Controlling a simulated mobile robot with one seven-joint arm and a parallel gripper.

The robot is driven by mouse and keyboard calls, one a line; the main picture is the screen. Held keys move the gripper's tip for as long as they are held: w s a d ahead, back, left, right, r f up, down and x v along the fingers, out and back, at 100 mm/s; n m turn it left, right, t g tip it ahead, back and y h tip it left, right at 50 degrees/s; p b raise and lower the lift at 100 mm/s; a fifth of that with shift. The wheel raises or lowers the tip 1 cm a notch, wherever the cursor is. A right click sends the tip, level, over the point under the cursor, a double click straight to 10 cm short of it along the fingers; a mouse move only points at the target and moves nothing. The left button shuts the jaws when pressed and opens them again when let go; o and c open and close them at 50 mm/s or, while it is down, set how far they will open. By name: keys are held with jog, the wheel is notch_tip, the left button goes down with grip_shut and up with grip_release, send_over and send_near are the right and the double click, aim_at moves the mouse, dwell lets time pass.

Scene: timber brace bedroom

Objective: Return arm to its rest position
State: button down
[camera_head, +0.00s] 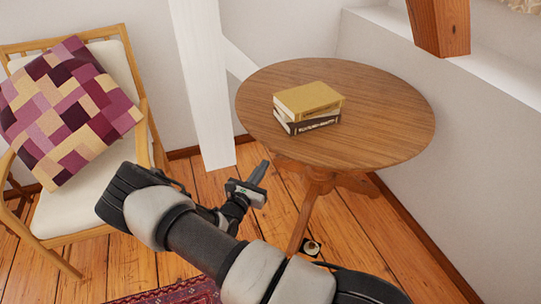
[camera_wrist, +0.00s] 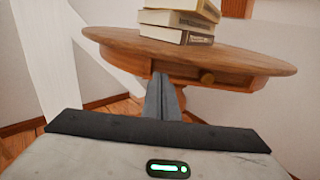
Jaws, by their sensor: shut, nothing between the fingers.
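My gripper (camera_head: 261,171) is shut and empty. In the head view it hangs over the wooden floor, in front of and to the left of the round table (camera_head: 390,120). My arm reaches up from the lower right, bends at the left, and comes back to the gripper. In the wrist view the closed fingers (camera_wrist: 160,85) point toward the front edge of the table (camera_wrist: 225,57), and appear apart from it.
A stack of books (camera_head: 308,104) lies on the table. A wooden chair (camera_head: 146,130) with a patchwork cushion (camera_head: 66,110) stands at left. A white post (camera_head: 205,90) rises behind my gripper. A timber beam (camera_head: 440,25) is upper right; a red rug (camera_head: 175,294) lies below.

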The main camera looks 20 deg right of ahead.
jog(key=s+d+r+m+g+y, duration=0.1)
jog(key=s+d+r+m+g, duration=0.2)
jog(key=s+r+m+g, duration=0.45)
jog(key=s+d+r+m+g+y, duration=0.1)
jog(key=s+d+r+m+g, duration=0.1)
jog(key=s+r+m+g, duration=0.5)
jog(key=s+a+r+m+t+y, duration=0.3)
jog(key=s+a+r+m+y, duration=0.25)
jog(key=s+r, duration=0.35)
jog(key=s+a+r+m+t+y, duration=0.45)
jog(key=s+r+m, duration=0.3)
jog(key=r, duration=0.25)
notch_tip(320, 180, up, 22)
jog(key=a+p, duration=0.1)
jog(key=p, duration=2)
jog(key=shift+s+g+p, duration=0.25)
jog(key=shift+g+p, duration=0.05)
